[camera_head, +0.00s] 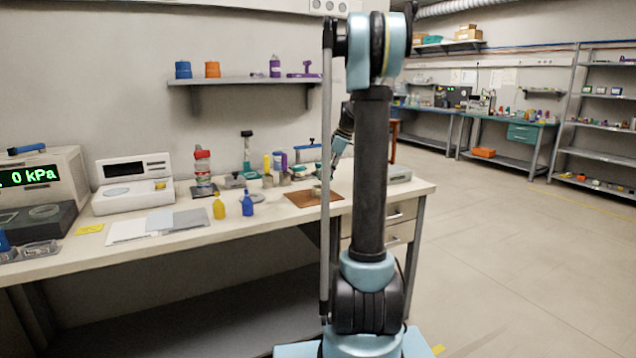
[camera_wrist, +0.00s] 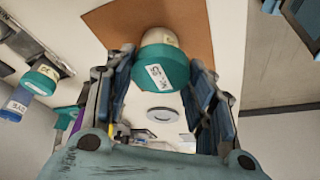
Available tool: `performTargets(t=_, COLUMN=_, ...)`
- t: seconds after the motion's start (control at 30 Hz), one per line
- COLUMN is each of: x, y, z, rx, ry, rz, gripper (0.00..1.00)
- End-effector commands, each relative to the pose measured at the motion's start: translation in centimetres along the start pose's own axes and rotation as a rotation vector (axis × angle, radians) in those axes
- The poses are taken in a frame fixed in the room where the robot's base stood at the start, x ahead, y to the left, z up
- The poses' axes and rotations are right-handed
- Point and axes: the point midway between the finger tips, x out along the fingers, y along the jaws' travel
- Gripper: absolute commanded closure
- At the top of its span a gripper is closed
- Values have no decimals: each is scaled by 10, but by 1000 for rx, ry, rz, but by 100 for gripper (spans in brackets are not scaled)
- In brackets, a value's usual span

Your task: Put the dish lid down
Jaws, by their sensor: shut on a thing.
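In the wrist view a teal, round-sided piece with a white label, which looks like the dish lid (camera_wrist: 155,76), lies between the two fingers of my gripper (camera_wrist: 160,62). The fingers are shut on it. A cream part (camera_wrist: 159,37) shows at its far end, over the brown mat (camera_wrist: 108,22); I cannot tell whether it is joined to the teal piece or touches the mat. In the head view the brown mat (camera_head: 300,199) lies near the bench's right end, with a small pale object (camera_head: 317,189) on it. My arm hides most of my gripper there.
Several bottles and jars crowd the bench just left of the mat, including a blue bottle (camera_head: 247,204) and a yellow bottle (camera_head: 219,207). A white instrument (camera_head: 132,190) stands further left. Bare bench (camera_head: 285,215) shows in front of the mat.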

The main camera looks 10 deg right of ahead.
Motion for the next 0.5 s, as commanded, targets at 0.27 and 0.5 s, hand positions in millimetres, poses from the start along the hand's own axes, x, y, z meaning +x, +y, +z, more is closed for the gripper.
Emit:
performTargets(t=0.27, x=12, y=0, z=-27, rx=-4, ry=0, rz=-2, gripper=70)
performTargets(t=0.5, x=39, y=0, z=-12, rx=0, ry=0, rz=-1, gripper=70)
